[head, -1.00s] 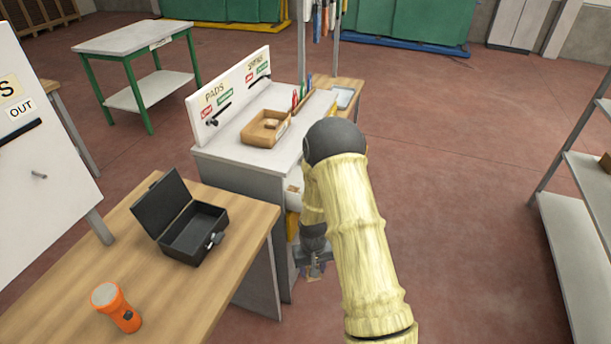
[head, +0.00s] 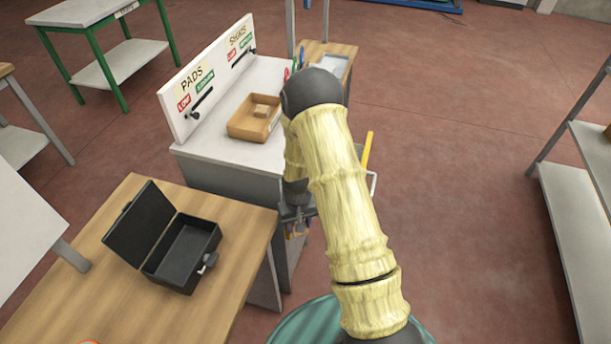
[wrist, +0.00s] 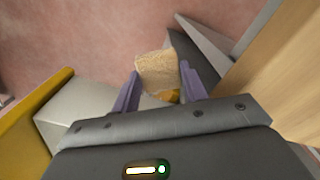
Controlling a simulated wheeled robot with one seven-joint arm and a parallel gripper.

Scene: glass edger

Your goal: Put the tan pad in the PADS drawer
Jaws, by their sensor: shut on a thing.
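My gripper (head: 298,212) is beside the near right side of the grey cabinet (head: 225,178), below its top. In the wrist view its purple fingers (wrist: 160,92) are shut on the tan pad (wrist: 157,70), a rough light-brown block. The pad is only a small tan patch in the head view (head: 300,229). A board with a PADS sign (head: 192,78) and a SPIRALS-like sign, not clearly legible, stands along the cabinet's left edge. My arm hides much of the cabinet's right side. I cannot make out which drawer is the PADS drawer, or whether it is open.
A wooden tray (head: 240,131) with a small tan block sits on the cabinet top. A yellow bar (head: 367,150) sticks out right of my arm. An open black case (head: 180,255) lies on the wooden table (head: 100,290) at left. Grey shelves stand at right; floor between is clear.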

